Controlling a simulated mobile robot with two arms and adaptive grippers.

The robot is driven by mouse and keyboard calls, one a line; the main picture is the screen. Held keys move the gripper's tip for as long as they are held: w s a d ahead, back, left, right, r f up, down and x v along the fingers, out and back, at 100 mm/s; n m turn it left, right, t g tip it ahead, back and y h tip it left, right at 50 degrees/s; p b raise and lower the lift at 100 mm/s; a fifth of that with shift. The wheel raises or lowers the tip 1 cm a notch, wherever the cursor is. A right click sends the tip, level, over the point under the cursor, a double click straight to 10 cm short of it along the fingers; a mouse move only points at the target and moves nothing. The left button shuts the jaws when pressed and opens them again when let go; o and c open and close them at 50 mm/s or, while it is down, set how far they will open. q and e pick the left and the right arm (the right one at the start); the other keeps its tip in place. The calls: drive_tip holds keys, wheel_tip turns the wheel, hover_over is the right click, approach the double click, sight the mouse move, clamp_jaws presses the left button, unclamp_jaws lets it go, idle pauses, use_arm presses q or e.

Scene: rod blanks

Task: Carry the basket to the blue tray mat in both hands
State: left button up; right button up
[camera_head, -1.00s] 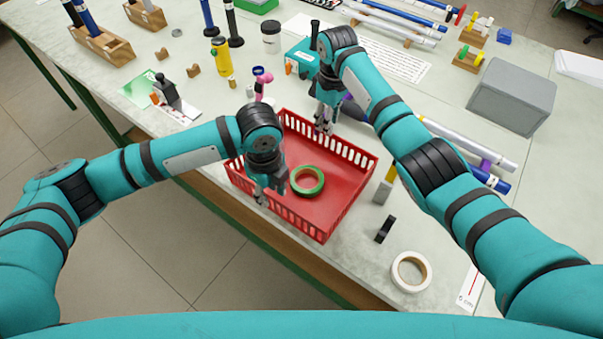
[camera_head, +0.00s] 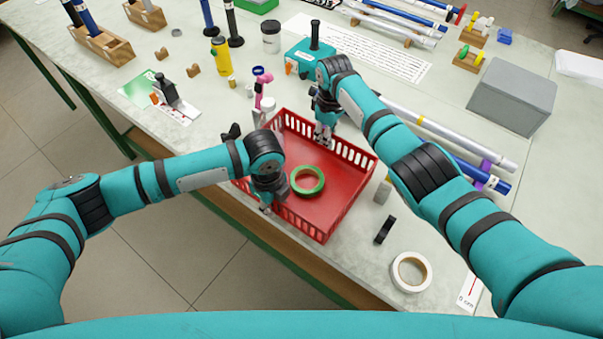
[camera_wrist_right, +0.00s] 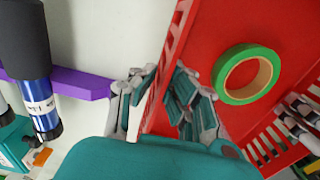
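The red basket (camera_head: 325,222) sits on the bench near its front edge, with a roll of green tape (camera_head: 307,181) lying inside. My right gripper (camera_head: 323,140) is at the basket's far wall. In the right wrist view, the fingers of my right gripper (camera_wrist_right: 163,85) stand apart on either side of the slotted wall (camera_wrist_right: 174,45). My left gripper (camera_head: 267,208) is low at the opposite, left wall; its fingers are partly hidden, and they also show in the right wrist view (camera_wrist_right: 300,122). I cannot make out the blue tray mat.
Close to the basket's right are a grey block (camera_head: 383,191), a black piece (camera_head: 385,229) and a white tape roll (camera_head: 411,271). A grey box (camera_head: 512,96) and rods (camera_head: 455,135) lie further right. Bottles and stands crowd the back left.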

use_arm(q)
clamp_jaws()
use_arm(e)
clamp_jaws()
use_arm(q)
drive_tip(key=shift+r, duration=0.15)
use_arm(e)
drive_tip(key=shift+r, duration=0.15)
